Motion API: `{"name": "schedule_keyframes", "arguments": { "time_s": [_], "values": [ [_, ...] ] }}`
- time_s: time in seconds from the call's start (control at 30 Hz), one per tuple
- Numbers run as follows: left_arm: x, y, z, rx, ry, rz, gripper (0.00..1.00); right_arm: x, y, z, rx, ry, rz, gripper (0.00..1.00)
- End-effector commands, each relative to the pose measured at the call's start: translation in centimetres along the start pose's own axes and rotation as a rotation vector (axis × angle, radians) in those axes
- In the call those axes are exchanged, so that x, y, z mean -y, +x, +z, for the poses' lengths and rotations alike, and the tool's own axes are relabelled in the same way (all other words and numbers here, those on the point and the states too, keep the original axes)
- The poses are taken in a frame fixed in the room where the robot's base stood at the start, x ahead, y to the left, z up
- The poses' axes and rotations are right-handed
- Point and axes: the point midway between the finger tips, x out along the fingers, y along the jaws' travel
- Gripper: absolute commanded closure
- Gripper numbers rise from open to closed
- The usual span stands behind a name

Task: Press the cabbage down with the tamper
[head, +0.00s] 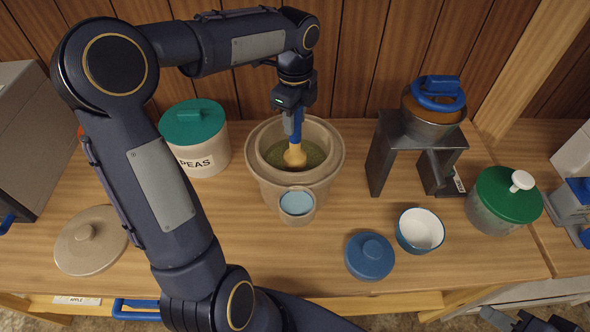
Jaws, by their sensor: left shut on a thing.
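A beige crock (331,136) stands open at the middle of the table. Green shredded cabbage (314,153) lies inside it. My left gripper (294,134) reaches down over the crock from above and is shut on the tamper (295,157). The tamper's pale wooden head is inside the crock, low at the cabbage; its underside is hidden, so I cannot tell how firmly it touches. My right gripper (528,322) shows only partly at the bottom right edge, away from the crock, and its jaws are unclear.
A small cup (297,204) with a pale blue top sits at the crock's front. A PEAS jar (203,156) stands left, a beige lid (91,240) front left. Right are a dark stand (383,153), blue lid (370,256), white-lined bowl (421,231) and green-lidded pot (495,216).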

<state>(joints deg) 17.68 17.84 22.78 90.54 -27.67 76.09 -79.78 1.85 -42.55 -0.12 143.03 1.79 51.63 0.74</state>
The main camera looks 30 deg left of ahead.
Motion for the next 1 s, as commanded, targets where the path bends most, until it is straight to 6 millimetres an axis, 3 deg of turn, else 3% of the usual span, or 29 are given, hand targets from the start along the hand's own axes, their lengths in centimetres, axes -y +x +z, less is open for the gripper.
{"name": "schedule_keyframes", "arguments": {
  "time_s": [0.23, 0.77, 1.0],
  "values": [
    [0.0, -0.2, 0.0, 0.0, 0.0, 0.002, 1.0, 0.1, -0.3, -0.1, 0.0, 0.0, 0.0, 0.64],
    [0.0, -3.4, 0.0, 0.0, 0.0, 0.002, 1.0, 1.3, -2.9, -1.4, 0.0, 0.0, 0.0, 0.64],
    [0.0, -3.5, 0.0, 0.0, 0.0, 0.001, 1.0, 1.3, -2.9, -1.5, 0.0, 0.0, 0.0, 0.64]
  ]
}}
